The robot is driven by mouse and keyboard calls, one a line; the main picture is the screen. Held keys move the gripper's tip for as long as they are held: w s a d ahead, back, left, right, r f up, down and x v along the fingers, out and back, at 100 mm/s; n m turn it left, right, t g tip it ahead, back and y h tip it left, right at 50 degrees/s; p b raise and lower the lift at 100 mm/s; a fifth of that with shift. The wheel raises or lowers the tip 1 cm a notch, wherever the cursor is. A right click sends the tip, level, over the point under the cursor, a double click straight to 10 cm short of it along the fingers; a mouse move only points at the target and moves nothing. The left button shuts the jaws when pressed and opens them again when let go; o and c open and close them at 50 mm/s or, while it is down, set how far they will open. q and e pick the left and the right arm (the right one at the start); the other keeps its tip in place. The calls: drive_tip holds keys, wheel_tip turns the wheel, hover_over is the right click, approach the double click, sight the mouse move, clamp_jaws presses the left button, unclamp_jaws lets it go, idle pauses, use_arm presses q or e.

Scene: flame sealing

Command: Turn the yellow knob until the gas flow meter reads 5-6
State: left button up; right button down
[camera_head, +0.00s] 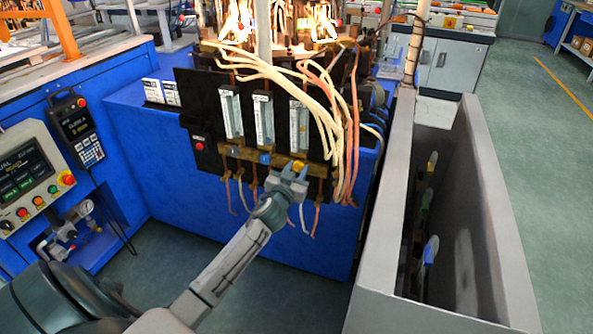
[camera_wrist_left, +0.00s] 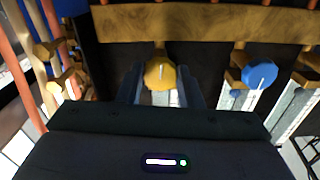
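The yellow knob (camera_head: 299,165) sits on the brass bar below the rightmost of three flow meter tubes (camera_head: 298,126) in the head view. The tube's reading is too small to make out. My left gripper (camera_head: 293,172) is at the knob, its fingers pointing toward the panel. In the left wrist view, the yellow knob (camera_wrist_left: 160,74) with a pale line on its face lies between the two fingertips (camera_wrist_left: 160,80). A narrow gap appears on each side, so the fingers look open around it. My right gripper is not in view.
A blue knob (camera_wrist_left: 259,74) sits beside the yellow one on the brass bar (camera_wrist_left: 210,22). Pale and red hoses (camera_head: 340,120) hang close at the right of the meters. A grey-walled bin (camera_head: 385,235) stands further right. A control box (camera_head: 30,175) is at left.

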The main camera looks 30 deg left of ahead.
use_arm(q)
drive_tip(key=shift+m, duration=1.7)
drive_tip(key=o, duration=1)
drive_tip(key=shift+c, duration=0.2)
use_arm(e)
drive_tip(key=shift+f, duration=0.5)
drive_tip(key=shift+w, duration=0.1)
use_arm(q)
drive_tip(key=shift+s+d+f, duration=0.1)
drive_tip(key=shift+s, duration=0.4)
drive_tip(key=b+v, duration=0.1)
drive_tip(key=v, duration=0.9)
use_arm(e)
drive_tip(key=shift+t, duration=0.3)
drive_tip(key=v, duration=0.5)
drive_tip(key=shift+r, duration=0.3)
use_arm(q)
drive_tip(key=shift+w, duration=0.1)
